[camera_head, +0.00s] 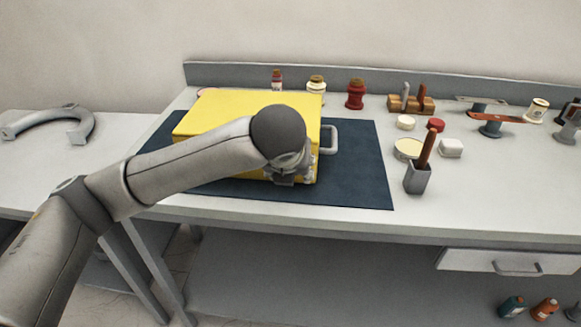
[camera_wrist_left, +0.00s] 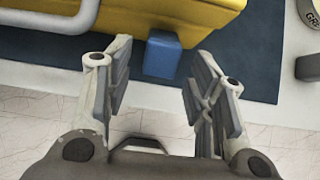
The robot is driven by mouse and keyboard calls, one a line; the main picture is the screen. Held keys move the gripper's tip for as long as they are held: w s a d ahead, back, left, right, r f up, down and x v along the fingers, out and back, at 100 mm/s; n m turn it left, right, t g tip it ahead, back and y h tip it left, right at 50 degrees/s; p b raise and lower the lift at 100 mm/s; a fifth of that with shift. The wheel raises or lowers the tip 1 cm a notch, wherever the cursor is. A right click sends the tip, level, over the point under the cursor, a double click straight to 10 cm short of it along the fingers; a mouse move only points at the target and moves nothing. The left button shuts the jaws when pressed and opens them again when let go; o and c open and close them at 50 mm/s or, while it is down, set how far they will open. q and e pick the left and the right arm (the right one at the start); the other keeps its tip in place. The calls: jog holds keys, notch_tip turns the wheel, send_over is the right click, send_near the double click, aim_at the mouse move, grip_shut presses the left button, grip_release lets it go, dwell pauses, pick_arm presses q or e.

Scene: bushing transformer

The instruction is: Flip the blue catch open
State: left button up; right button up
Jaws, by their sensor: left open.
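The blue catch (camera_wrist_left: 163,54) is a small blue block at the edge of the yellow case (camera_wrist_left: 190,15), in the left wrist view. The yellow case (camera_head: 215,112) lies closed on a dark blue mat in the head view, where my left arm covers part of it and hides the catch. My left gripper (camera_wrist_left: 160,72) is open and empty, with one finger on each side of the catch and a gap to both. In the head view this gripper (camera_head: 290,172) is over the case's front right part. My right gripper is in neither view.
The dark blue mat (camera_head: 355,180) has bare room right of the case. A grey handle (camera_head: 331,139) sticks out from the case's right side. A cup with a brush (camera_head: 417,180), a round tin (camera_head: 407,149) and small jars stand to the right. A drawer (camera_head: 505,262) is below.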

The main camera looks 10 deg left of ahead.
pick_arm(q)
jog(key=v, duration=1.2)
